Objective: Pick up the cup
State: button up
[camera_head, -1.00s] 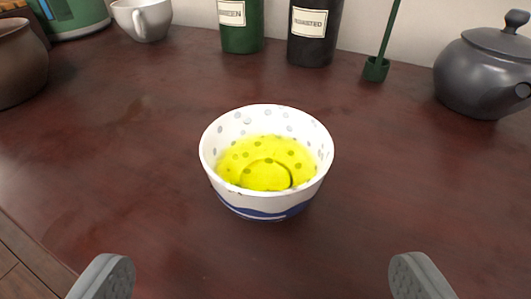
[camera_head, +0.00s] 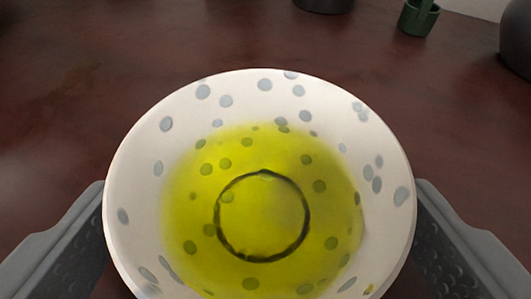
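The cup (camera_head: 262,215) is a white bowl-shaped cup with grey-blue dots inside and a yellow-green liquid or tint over a dark ring at its bottom. It fills the middle of the view, upright, with its lower edge cut off by the frame. My gripper (camera_head: 262,240) has one grey finger at the left of the cup and one at the right, spread wide around it. The cup's rim hides parts of both fingers, so I cannot see whether their pads touch its wall.
The dark red-brown table (camera_head: 60,110) is clear around the cup. Behind stand the base of a dark canister (camera_head: 324,4), a small green holder (camera_head: 418,17) and, at the right edge, part of the dark teapot (camera_head: 516,45).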

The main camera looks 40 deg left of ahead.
jog(key=shift+x, duration=1.2)
jog(key=c, duration=1.2)
jog(key=shift+o, duration=0.2)
jog(key=shift+r, duration=0.2)
